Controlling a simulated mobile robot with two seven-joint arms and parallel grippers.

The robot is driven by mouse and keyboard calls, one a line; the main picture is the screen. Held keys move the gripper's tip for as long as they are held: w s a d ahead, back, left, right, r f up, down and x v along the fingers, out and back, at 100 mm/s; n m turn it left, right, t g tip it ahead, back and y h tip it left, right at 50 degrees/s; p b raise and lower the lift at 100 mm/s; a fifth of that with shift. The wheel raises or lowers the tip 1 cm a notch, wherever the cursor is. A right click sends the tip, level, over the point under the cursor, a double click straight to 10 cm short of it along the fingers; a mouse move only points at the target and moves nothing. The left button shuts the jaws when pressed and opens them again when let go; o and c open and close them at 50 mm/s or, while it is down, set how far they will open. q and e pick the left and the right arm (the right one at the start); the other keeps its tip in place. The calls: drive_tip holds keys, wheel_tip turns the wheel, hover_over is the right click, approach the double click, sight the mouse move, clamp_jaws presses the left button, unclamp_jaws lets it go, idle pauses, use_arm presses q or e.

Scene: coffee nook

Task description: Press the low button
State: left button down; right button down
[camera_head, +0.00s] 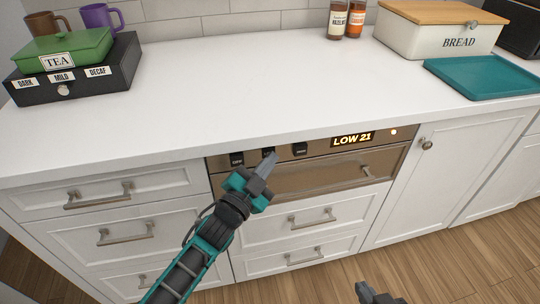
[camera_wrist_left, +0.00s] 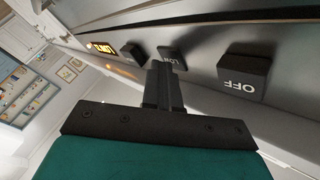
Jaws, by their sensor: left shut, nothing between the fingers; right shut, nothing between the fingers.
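The low button (camera_wrist_left: 172,57) is a dark square button on the bronze front panel of a built-in drawer unit. My right gripper (camera_head: 370,293) is shut and empty at the bottom edge, far from the panel.
The off button (camera_wrist_left: 243,78) and a third dark button (camera_head: 300,149) flank the low one. A drawer handle (camera_head: 338,173) and the white counter edge (camera_head: 180,158) lie close by.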

use_arm(q)
drive_tip(key=shift+s, duration=0.15)
drive_tip(key=shift+s+d+p, duration=0.2)
drive_tip(key=shift+s+p, duration=0.05)
drive_tip(key=shift+s, duration=0.25)
drive_tip(key=shift+s+d+p, duration=0.15)
drive_tip(key=shift+s+p, duration=0.1)
drive_tip(key=shift+s, duration=0.25)
drive_tip(key=shift+s, duration=0.1)
